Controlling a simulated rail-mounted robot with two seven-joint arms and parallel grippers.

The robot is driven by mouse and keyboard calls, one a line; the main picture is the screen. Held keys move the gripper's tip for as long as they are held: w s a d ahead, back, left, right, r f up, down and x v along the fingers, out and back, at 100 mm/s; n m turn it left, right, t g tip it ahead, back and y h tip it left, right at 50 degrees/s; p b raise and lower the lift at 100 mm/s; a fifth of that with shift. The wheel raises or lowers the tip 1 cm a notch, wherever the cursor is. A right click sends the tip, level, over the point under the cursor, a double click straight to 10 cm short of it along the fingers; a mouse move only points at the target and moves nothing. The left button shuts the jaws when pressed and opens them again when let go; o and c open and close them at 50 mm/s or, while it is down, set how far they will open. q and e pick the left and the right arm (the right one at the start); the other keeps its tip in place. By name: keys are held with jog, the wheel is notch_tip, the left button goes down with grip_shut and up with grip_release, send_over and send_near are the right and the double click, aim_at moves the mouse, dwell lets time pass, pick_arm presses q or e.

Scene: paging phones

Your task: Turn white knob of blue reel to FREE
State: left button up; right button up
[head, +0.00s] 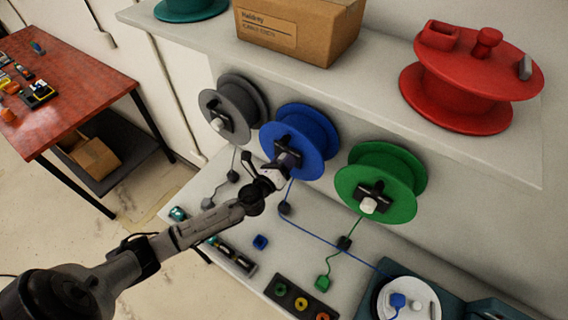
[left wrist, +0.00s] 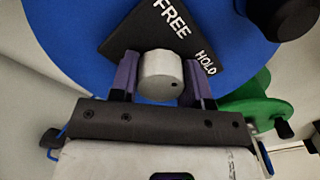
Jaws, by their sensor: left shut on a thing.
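The blue reel (head: 312,125) hangs on the wall between a grey reel and a green reel. Its black plate (left wrist: 138,38) carries the white words FREE and HOLD and fills the upper middle of the left wrist view. The white knob (left wrist: 158,68) sits in front of this plate, with a small dark dot at its lower right. My left gripper (head: 287,161) reaches the front of the blue reel, its purple fingers shut on the knob's two sides. The gripper hides the knob in the head view. My right gripper is not in view.
The grey reel (head: 220,112) and green reel (head: 384,180) flank the blue one, each with its own white knob. A shelf (head: 375,95) above carries a cardboard box (head: 295,30) and a red reel (head: 460,85). Cords and small plugs hang over the white counter (head: 325,252) below.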

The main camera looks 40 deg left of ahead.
pick_arm(q)
jog(key=n+b, duration=0.1)
jog(key=n, duration=0.3)
jog(key=shift+n, duration=0.3)
jog(key=n, duration=0.3)
jog(key=shift+r+n, duration=0.1)
jog(key=shift+n, duration=1.1)
jog(key=o, duration=0.9)
